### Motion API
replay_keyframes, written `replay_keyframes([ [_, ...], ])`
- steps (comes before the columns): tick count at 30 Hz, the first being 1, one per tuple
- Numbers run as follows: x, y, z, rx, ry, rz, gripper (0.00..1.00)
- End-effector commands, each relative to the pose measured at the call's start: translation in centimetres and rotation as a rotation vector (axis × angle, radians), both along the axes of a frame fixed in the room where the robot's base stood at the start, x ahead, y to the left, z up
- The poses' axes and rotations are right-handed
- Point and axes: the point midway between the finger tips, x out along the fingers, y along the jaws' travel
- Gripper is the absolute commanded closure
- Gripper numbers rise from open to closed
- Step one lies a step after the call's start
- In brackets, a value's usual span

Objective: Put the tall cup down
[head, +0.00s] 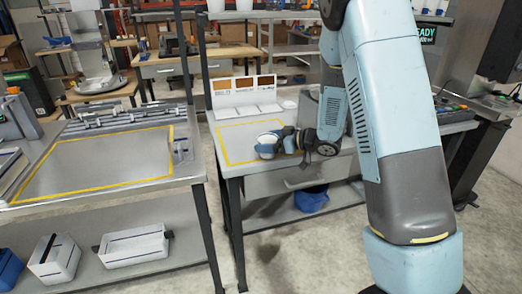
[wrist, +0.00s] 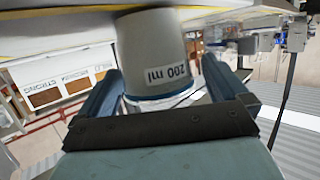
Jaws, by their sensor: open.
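The tall cup (wrist: 152,45) is pale grey with a "200 ml" label and a blue band. The wrist view is upside down, and the cup's base meets the table surface at the top of that picture. My gripper (wrist: 158,88) is open, with one blue finger on each side of the cup. In the head view, my gripper (head: 277,144) is low over the middle table and the cup (head: 267,135) shows only in part at the fingers. It appears upright inside the yellow-outlined area (head: 228,131).
A panel with several brown labels (head: 243,84) stands at the back of the middle table, with white pads in front. A small white bowl (head: 289,104) is nearby. The left table (head: 95,165) has a bare yellow-outlined area and rails behind. White bins (head: 135,246) sit on the shelf below.

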Motion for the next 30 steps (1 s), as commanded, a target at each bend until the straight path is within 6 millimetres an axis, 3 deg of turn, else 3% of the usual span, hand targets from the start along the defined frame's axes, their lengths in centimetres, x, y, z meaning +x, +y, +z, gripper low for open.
replay_keyframes([
  [11, 0.32, 0.68, -0.22, 0.000, 0.000, 0.000, 0.01],
  [30, 0.31, 0.71, -0.19, 0.000, -0.001, 0.001, 0.62],
])
